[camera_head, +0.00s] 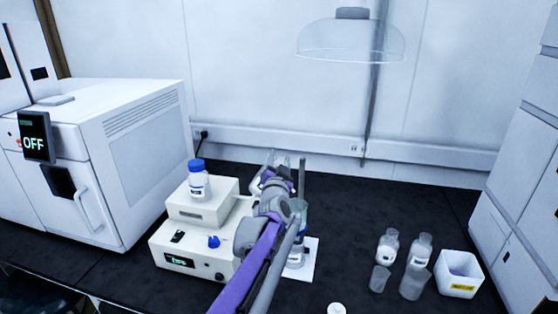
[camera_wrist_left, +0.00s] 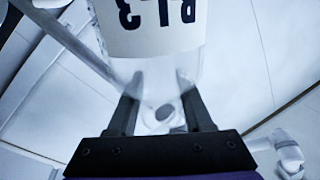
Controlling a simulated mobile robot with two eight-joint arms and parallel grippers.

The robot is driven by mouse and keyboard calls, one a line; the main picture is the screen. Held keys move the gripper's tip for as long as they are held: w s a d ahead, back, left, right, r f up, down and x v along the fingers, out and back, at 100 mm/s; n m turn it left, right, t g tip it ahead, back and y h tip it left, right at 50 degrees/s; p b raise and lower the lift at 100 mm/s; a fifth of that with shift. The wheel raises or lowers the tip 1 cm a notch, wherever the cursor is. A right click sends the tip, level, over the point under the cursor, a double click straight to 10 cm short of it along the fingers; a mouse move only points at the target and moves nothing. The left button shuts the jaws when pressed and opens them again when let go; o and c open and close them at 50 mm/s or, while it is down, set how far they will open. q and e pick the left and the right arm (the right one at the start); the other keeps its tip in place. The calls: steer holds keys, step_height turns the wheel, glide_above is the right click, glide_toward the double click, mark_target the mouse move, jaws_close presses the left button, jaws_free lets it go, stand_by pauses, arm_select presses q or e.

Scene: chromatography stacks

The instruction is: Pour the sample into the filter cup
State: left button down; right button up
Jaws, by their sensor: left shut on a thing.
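My left gripper (camera_head: 278,182) is above the bench at mid-picture, partly hidden by its own wrist. It is shut on a clear labelled sample bottle (camera_wrist_left: 155,25), which fills the top of the left wrist view, its lettering upside down. In the head view the bottle is mostly hidden behind the gripper. A clear filter cup (camera_head: 300,208) appears to top a labelled glass flask (camera_head: 296,256) just right of my arm, partly hidden by it. I cannot tell whether liquid is leaving the bottle. My right gripper is in neither view.
A white pump unit (camera_head: 178,246) with a blue-capped bottle (camera_head: 198,184) on top stands left of my arm. Two labelled bottles (camera_head: 388,246), two clear cups (camera_head: 414,284) and a white bin (camera_head: 461,276) stand right. Dark bench between is mostly clear.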

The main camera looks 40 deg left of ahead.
arm_select(q)
steer(key=shift+f, duration=0.1)
steer(key=shift+f+m+b, duration=0.1)
steer(key=shift+m+b, duration=0.2)
steer(key=shift+m, duration=0.3)
steer(key=shift+f+m+b, duration=0.25)
steer(key=shift+m+b, duration=0.05)
steer(key=shift+m, duration=0.4)
steer(key=shift+d+f+m+t+b, duration=0.15)
steer(key=shift+f+m+t+b, duration=0.2)
steer(key=shift+m, duration=0.25)
steer(key=shift+w, duration=0.1)
steer(key=shift+f+m+b, duration=0.35)
steer(key=shift+m, duration=0.35)
